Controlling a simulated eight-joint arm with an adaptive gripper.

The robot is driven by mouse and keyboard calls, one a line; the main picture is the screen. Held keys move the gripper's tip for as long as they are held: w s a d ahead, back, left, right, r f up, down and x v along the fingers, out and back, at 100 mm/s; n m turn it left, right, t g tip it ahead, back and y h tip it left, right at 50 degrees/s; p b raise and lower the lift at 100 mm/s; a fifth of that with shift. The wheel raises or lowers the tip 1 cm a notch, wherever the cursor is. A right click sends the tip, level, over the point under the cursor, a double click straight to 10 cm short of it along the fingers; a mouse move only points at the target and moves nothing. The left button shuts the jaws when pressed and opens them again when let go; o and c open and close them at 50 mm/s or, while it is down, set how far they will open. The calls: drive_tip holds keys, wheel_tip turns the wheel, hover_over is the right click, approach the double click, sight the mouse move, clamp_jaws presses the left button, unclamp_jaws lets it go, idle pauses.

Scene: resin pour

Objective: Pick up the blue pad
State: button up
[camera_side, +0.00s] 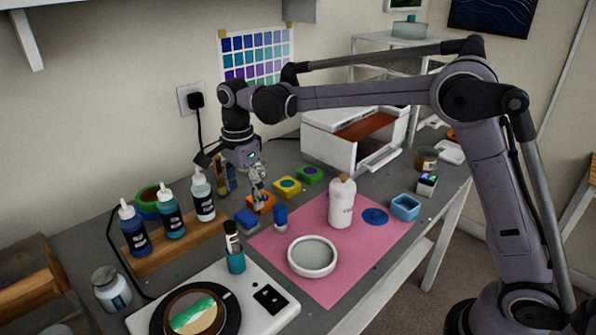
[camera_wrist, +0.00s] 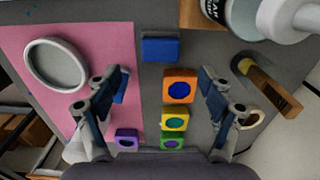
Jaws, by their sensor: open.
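The blue pad (camera_side: 247,219) is a small solid-blue block on the grey table, left of the pink mat. In the wrist view it (camera_wrist: 160,48) lies near the top middle, beyond the fingertips. My gripper (camera_side: 259,200) is open and points down over the orange pad (camera_side: 261,203), right behind the blue pad in the side view. In the wrist view the open fingers (camera_wrist: 164,82) stand either side of the orange pad (camera_wrist: 180,86), with nothing held. My gripper partly hides the orange pad in the side view.
Yellow (camera_side: 287,187) and green (camera_side: 311,174) pads stand behind. The pink mat (camera_side: 325,285) bears a white dish (camera_side: 312,257) and a white bottle (camera_side: 342,204). A wooden rack (camera_side: 180,238) holds several dropper bottles.

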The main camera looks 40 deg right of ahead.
sight(245, 216)
drive_tip(key=shift+a+f, duration=0.15)
drive_tip(key=shift+f, duration=1.55)
drive_tip(key=shift+a+f, duration=0.1)
drive_tip(key=shift+f, duration=1.6)
drive_tip(key=c, duration=1.2)
